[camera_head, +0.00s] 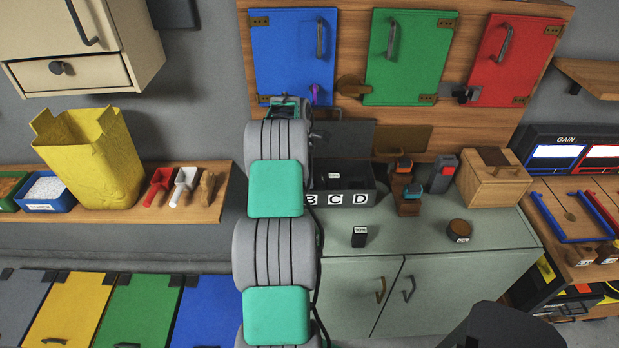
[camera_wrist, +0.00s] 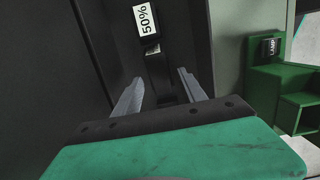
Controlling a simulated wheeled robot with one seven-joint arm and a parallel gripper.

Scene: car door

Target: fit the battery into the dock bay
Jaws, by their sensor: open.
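Beyond the tips is a dark battery with a white "50%" label (camera_wrist: 145,20), among dark walls; I cannot tell whether the fingers touch anything. In the head view the dark dock (camera_head: 345,184) stands at the back of the counter, with letters B, C and D on its front; my arm covers its left end. A small white label (camera_head: 334,176) shows inside it. Another small black battery (camera_head: 359,240) stands upright in front, its label too small to read.
A brown stand with orange-topped items (camera_head: 407,190), a grey and red item (camera_head: 442,174), a wooden box (camera_head: 493,178) and a round brown piece (camera_head: 459,231) are on the counter (camera_head: 420,240). A green stepped block labelled "LAMP" (camera_wrist: 272,85) is right in the wrist view.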

